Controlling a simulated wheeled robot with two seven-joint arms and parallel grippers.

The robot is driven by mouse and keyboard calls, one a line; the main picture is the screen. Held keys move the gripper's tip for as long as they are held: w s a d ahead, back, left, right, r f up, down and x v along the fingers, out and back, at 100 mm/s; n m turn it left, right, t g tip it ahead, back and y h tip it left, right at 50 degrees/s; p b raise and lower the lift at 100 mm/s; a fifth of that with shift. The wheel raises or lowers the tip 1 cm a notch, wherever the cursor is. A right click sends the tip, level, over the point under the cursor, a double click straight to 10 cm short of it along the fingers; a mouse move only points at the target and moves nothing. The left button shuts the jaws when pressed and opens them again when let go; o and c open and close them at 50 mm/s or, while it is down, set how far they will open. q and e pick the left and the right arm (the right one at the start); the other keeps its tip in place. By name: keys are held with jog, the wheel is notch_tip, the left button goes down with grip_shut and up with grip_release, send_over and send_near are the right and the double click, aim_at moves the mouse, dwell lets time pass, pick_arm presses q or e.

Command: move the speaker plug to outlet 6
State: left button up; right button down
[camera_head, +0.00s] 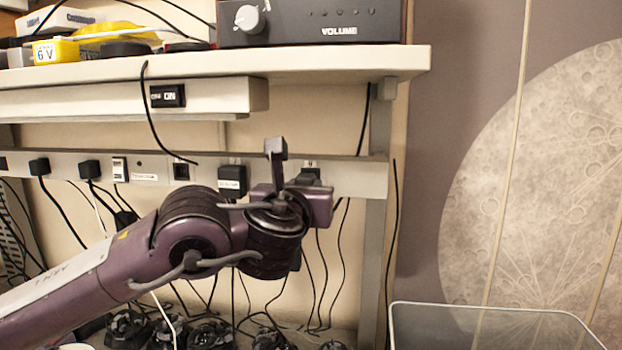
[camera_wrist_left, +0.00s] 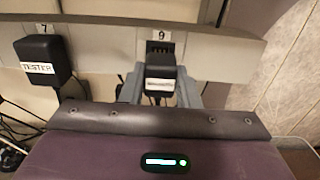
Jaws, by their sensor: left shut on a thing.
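My left gripper (camera_head: 292,178) is at the right end of the grey power strip (camera_head: 355,176), in front of the last outlet. In the left wrist view its grey fingers (camera_wrist_left: 160,92) are shut on a black plug (camera_wrist_left: 160,72) with a white label too small to read. My right gripper is out of view.
A black TESTER plug (camera_wrist_left: 42,58) sits in outlet 7; it also shows in the head view (camera_head: 232,180). More plugs (camera_head: 88,168) fill outlets farther left. Cords hang below the strip. A shelf (camera_head: 300,62) overhangs it. A clear bin (camera_head: 490,325) stands at lower right.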

pick_arm(q)
jog(key=shift+s+a+p, duration=0.2)
jog(key=shift+s+p, duration=0.1)
jog(key=shift+s, duration=0.45)
jog(key=shift+s+a+p, duration=0.15)
jog(key=shift+s+p, duration=0.1)
jog(key=shift+s, duration=0.45)
